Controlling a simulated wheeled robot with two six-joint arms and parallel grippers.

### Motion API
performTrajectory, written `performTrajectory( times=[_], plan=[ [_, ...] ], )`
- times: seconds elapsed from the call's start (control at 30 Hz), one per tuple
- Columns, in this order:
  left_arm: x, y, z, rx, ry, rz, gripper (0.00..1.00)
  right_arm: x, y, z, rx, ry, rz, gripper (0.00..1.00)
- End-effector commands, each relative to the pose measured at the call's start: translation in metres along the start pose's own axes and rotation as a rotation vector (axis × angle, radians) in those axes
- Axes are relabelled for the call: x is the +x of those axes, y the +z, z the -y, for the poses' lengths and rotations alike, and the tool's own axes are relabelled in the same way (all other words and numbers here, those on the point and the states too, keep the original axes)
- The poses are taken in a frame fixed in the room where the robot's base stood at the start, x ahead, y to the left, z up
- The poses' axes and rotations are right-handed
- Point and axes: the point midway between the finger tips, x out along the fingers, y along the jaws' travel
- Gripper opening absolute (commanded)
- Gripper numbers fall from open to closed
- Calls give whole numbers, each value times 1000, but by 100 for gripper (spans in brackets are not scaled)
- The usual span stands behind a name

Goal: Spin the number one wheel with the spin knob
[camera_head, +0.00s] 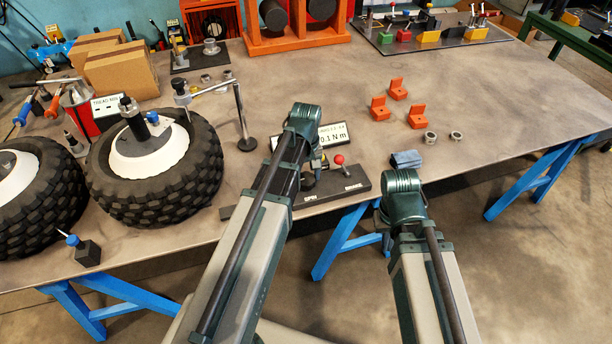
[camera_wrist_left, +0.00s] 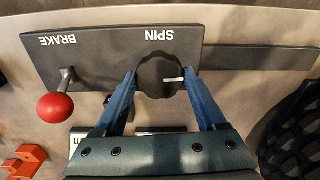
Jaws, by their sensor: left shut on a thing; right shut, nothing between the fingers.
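The black round spin knob (camera_wrist_left: 157,72) with a white mark pointing right sits below the word SPIN on a dark panel (camera_wrist_left: 95,57). My left gripper (camera_wrist_left: 160,82) has its blue fingers on both sides of the knob, shut on it. In the head view my left gripper (camera_head: 316,166) is over the panel (camera_head: 348,188), and the arm mostly hides the knob. A large knobbly tyre wheel (camera_head: 190,185) with a white hub stands on the table, left of the panel. My right gripper (camera_head: 384,238) hangs near the table's front edge, shut and empty, its fingers mostly hidden.
A brake lever with a red ball (camera_head: 339,159) stands right of the knob. A display (camera_head: 333,132) reading about 0.1 N m is behind it. A second wheel (camera_head: 50,215) is at far left. Orange brackets (camera_head: 416,117) and a blue block (camera_head: 406,160) lie right.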

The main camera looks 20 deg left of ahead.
Motion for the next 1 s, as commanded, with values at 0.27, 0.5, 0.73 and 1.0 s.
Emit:
performTrajectory(
  times=[0.27, 0.5, 0.73, 1.0],
  plan=[
    [0, 0, 0, 262, 0, 0, 17, 0, 0, 0, 0, 0, 0, 0],
    [0, 0, 0, 489, 0, 0, 17, 0, 0, 0, 0, 0, 0, 0],
    [0, 0, 0, 708, 0, 0, 17, 0, 0, 0, 0, 0, 0, 0],
    [0, 0, 0, 964, 0, 1, 17, 0, 0, 0, 0, 0, 0, 0]
  ],
)
